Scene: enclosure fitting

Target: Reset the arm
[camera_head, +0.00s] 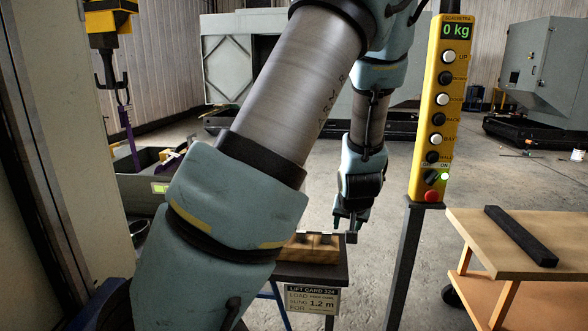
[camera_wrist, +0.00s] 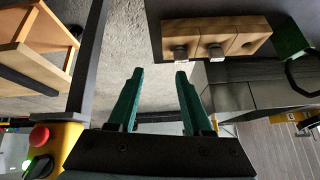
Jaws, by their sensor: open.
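My arm crosses the middle of the head view, with its wrist hanging down over the small dark stand (camera_head: 338,273). My gripper (camera_head: 350,228) points down there, near the right end of a wooden block (camera_head: 312,248) on the stand. In the wrist view my gripper (camera_wrist: 157,82) shows two teal fingers spread apart with nothing between them. The same wooden block shows there too (camera_wrist: 235,36), apart from the fingers, with two grey pieces (camera_wrist: 215,52) in it. My arm hides part of the stand and block in the head view.
A yellow control box (camera_head: 441,110) reading 0 kg stands on a post (camera_head: 401,265) right of my gripper. A wooden bench (camera_head: 520,245) with a black bar (camera_head: 520,236) is at right. A hoist hook (camera_head: 108,75) with a purple sling (camera_head: 128,135) hangs left above a grey bin (camera_head: 140,188).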

